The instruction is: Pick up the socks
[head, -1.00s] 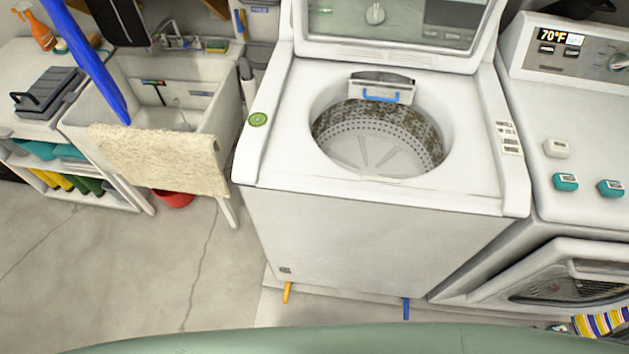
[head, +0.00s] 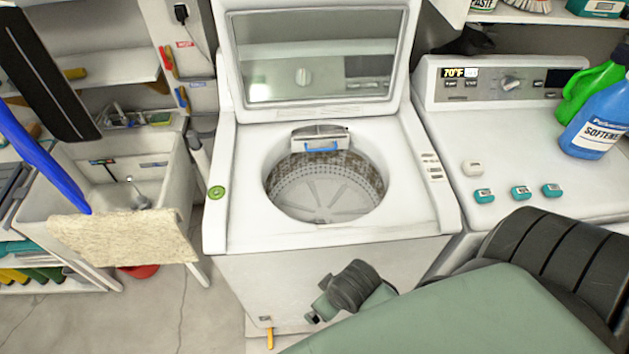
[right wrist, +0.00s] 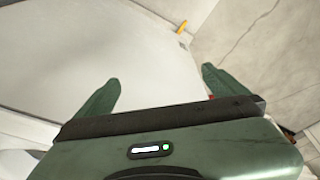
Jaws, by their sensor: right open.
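No socks show clearly in either current view. My right gripper (head: 318,310) is low in front of the washer's front panel in the head view, with my green arm reaching in from the bottom right. In the right wrist view my right gripper (right wrist: 164,92) is open, its two green fingers apart with nothing between them. The white washer (head: 232,270) has its lid up, and its drum (head: 325,190) looks empty. My left gripper is not in view.
A sink (head: 60,180) with a beige cloth (head: 125,236) over its front stands at the left. At the right is a second white machine (head: 540,150) with green and blue bottles (head: 598,125) on top. My arm hides its front. Clear floor (head: 150,310) lies at lower left.

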